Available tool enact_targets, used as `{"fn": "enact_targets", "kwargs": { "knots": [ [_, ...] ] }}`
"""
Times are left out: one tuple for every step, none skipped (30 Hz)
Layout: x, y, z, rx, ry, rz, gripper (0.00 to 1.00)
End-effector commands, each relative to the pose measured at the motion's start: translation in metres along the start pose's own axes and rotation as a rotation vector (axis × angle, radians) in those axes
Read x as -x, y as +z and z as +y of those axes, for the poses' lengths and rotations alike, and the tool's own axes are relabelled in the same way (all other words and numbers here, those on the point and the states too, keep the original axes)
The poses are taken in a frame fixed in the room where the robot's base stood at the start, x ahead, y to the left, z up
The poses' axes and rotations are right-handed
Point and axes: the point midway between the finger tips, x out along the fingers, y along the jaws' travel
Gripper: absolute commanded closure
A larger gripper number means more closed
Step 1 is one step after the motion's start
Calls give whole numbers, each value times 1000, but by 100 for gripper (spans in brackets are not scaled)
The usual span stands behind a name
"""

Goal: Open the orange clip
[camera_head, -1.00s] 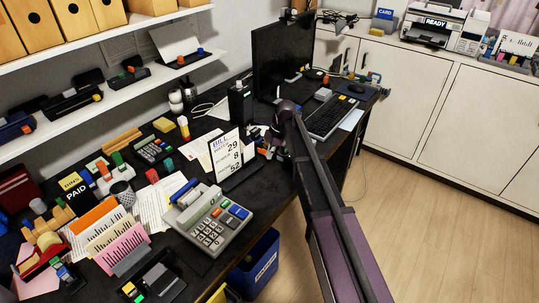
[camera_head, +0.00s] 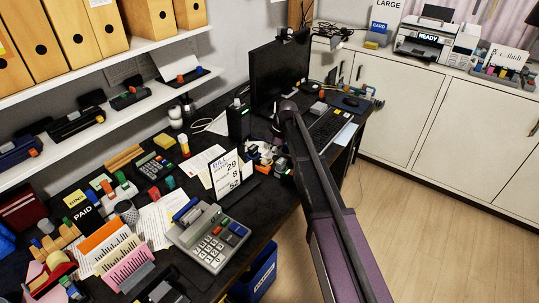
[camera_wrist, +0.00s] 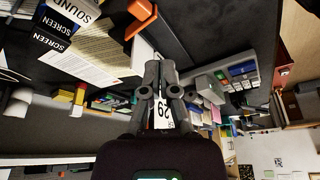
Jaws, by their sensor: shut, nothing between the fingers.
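My gripper (camera_wrist: 160,72) shows in the wrist view with its two grey fingers together and nothing between them. In that view an orange block-shaped clip (camera_wrist: 140,16) sits at the edge of a dark board, above and left of the fingertips and apart from them. In the head view my arm reaches over the desk, and its gripper is mostly hidden. Small orange pieces also show there on the lower shelf, one on a dark holder (camera_head: 131,91) and one at a holder with white paper (camera_head: 184,78). I cannot tell which of them matches the wrist view.
The desk holds a calculator (camera_head: 208,236), a bill sign (camera_head: 226,174), a monitor (camera_head: 279,72) and many small items. Binders (camera_head: 151,20) stand on the upper shelf. White cabinets (camera_head: 400,95) line the back right. The wooden floor (camera_head: 440,220) is clear.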

Motion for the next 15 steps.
{"fn": "enact_targets", "kwargs": {
  "knots": [
    [7, -1, 1, 0, 0, 0, 100],
    [8, -1, 1, 0, 0, 0, 100],
    [10, -2, 1, 0, 0, 0, 100],
    [12, -2, 1, 0, 0, 0, 100],
    [13, -2, 1, 0, 0, 0, 100],
    [14, -2, 2, 0, 0, 0, 100],
    [14, -2, 2, 0, 0, 0, 100],
    [15, -2, 2, 0, 0, 0, 100],
    [16, -2, 2, 0, 0, 0, 100],
    [16, -2, 2, 0, 0, 0, 100],
    [16, -2, 2, 0, 0, 0, 100],
    [16, -2, 2, 0, 0, 0, 100],
    [16, -2, 2, 0, 0, 0, 100],
    [16, -2, 2, 0, 0, 0, 100],
    [16, -2, 2, 0, 0, 0, 100]
  ]
}}
